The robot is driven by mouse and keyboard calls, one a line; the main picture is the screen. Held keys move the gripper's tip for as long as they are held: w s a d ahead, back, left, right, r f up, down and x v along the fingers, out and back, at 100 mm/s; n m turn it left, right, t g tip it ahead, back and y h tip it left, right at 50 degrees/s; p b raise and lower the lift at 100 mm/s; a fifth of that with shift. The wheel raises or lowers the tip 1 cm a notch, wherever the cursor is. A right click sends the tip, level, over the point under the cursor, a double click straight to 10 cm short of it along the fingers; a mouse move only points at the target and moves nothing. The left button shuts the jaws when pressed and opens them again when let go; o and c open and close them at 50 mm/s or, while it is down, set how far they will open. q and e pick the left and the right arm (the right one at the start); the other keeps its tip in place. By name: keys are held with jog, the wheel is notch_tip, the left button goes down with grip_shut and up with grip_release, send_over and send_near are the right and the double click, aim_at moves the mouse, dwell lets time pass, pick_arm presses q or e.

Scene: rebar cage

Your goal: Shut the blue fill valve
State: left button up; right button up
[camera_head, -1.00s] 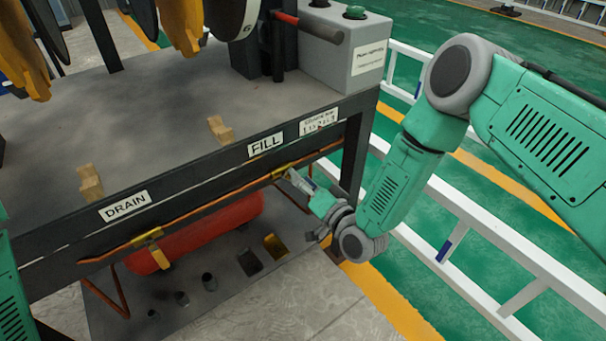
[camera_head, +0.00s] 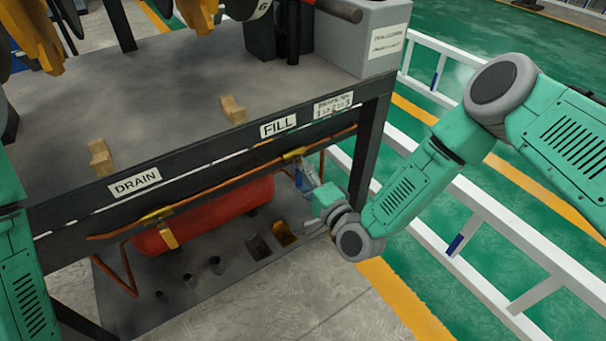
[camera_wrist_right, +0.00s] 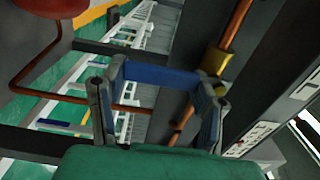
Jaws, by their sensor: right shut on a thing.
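The FILL label (camera_head: 279,127) is on the dark front rail of the bench, with the brass fill valve body (camera_head: 294,154) below it on a copper pipe. The valve's blue handle (camera_wrist_right: 155,75) spans between the fingers of my right gripper (camera_wrist_right: 158,98) in the right wrist view, and the gripper is shut on it. In the head view my right gripper (camera_head: 306,180) is just below the valve, and the handle is mostly hidden by the fingers. It points steeply downward from the pipe. My left arm shows at the left edge; its gripper is out of view.
The DRAIN label (camera_head: 134,182) and a yellow drain valve handle (camera_head: 169,235) are to the left on the same pipe run. A red tank (camera_head: 205,217) lies under the bench. A bench leg (camera_head: 366,150) and white railing (camera_head: 480,210) stand close to my right arm.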

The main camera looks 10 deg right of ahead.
jog(key=shift+s+d+f, duration=0.1)
jog(key=shift+s+f, duration=0.05)
jog(key=shift+f, duration=0.15)
jog(key=o, duration=1.6)
jog(key=shift+o, duration=0.7)
jog(key=shift+r, duration=0.1)
jog(key=shift+d, duration=0.1)
jog(key=v, duration=1.1)
jog(key=shift+s+d, duration=0.15)
jog(key=shift+s, duration=0.25)
